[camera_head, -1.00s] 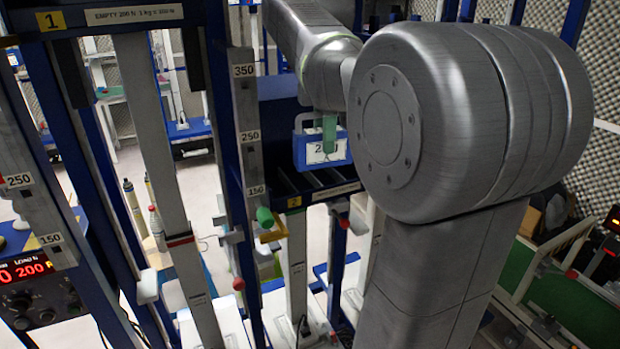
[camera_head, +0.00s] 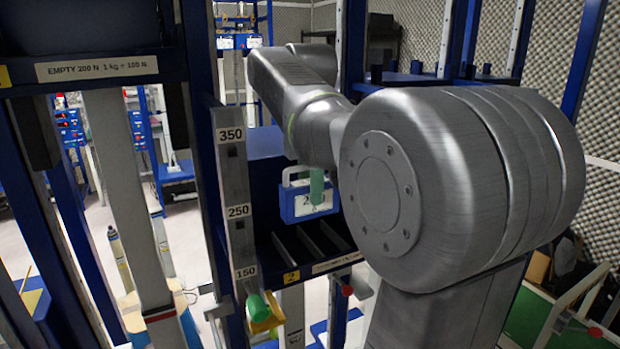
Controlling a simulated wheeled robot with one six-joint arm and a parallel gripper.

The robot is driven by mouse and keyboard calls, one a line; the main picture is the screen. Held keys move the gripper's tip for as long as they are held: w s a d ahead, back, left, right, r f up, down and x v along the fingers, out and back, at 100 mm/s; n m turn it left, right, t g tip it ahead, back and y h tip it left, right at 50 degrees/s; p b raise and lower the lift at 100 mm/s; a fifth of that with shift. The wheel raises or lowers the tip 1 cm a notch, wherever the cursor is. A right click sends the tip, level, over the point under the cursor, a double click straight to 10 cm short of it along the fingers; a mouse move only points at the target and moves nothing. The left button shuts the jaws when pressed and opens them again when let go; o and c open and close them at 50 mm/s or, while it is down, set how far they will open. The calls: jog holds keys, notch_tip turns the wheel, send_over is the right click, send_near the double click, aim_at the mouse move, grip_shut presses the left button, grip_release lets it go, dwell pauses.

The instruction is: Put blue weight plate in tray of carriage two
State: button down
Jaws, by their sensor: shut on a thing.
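The blue weight plate (camera_head: 300,207) shows near the middle, upright, with a pale label and a handle on top. My gripper (camera_head: 317,188) is mostly hidden behind my arm; a green finger shows in front of the plate's label. It is shut on the plate. The tray of carriage two (camera_head: 315,243) is a dark blue slotted holder just below the plate in the picture, with a yellow "2" tag on its front edge. The plate appears above the slots; I cannot tell whether it touches the tray.
A scale post (camera_head: 237,200) marked 350, 250 and 150 stands left of the tray. A green knob (camera_head: 258,307) sits below it. Blue frame uprights (camera_head: 205,130) stand at the left. A green board (camera_head: 545,325) lies low at the right. My arm blocks the centre right.

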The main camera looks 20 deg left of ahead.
aim_at(311, 212)
jog(key=shift+f, duration=2.55)
jog(key=shift+f, duration=0.2)
jog(key=c, duration=1)
grip_release()
jog(key=shift+f, duration=0.15)
notch_tip(311, 212, up, 12)
jog(key=shift+r, duration=0.25)
jog(key=o, duration=1)
jog(key=shift+c, duration=0.2)
jog(key=shift+o, duration=0.2)
jog(key=shift+r+p, duration=0.2)
jog(key=shift+p, duration=0.25)
